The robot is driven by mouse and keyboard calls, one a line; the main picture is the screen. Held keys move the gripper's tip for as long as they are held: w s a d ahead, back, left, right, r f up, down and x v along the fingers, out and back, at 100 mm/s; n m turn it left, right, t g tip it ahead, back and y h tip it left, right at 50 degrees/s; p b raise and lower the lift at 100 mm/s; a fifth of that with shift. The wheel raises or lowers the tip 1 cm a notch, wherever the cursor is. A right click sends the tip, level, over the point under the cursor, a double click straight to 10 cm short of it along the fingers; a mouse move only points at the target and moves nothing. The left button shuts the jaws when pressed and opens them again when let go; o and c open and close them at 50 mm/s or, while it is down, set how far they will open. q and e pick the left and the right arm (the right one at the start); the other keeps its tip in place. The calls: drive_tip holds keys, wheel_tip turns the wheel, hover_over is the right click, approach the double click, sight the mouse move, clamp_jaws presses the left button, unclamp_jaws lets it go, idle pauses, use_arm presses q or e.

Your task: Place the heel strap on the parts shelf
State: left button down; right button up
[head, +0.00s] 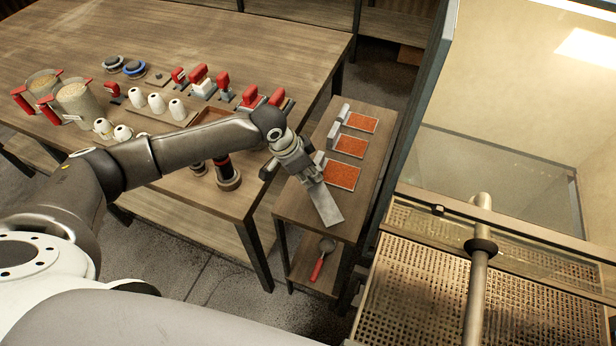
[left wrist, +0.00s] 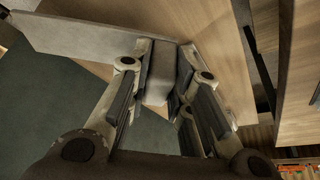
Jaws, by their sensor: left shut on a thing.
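The heel strap, a flat grey plate with a thicker block at one end (head: 326,205), is in my left gripper (head: 311,178) over the near part of the small wooden parts shelf (head: 367,190). In the left wrist view, my left gripper (left wrist: 158,95) is shut on the grey block, and the plate (left wrist: 95,38) reaches out to the upper left. I cannot tell whether the strap touches the shelf top. My right gripper is not in view.
Several orange-topped pads (head: 350,146) with grey upright ends lie along the shelf top. A red-handled tool (head: 320,262) lies on its lower board. A large workbench (head: 165,50) with jars and tools stands left. A perforated grate (head: 430,285) and glazed cabinet stand right.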

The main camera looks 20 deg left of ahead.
use_arm(q)
drive_tip(key=shift+w+f, duration=0.15)
drive_tip(key=shift+w, duration=0.05)
drive_tip(key=shift+w+a+f+p, duration=0.15)
drive_tip(key=shift+f+p, duration=0.2)
drive_tip(key=shift+f, duration=1.35)
drive_tip(key=c, duration=1.6)
unclamp_jaws()
drive_tip(key=shift+f, duration=0.15)
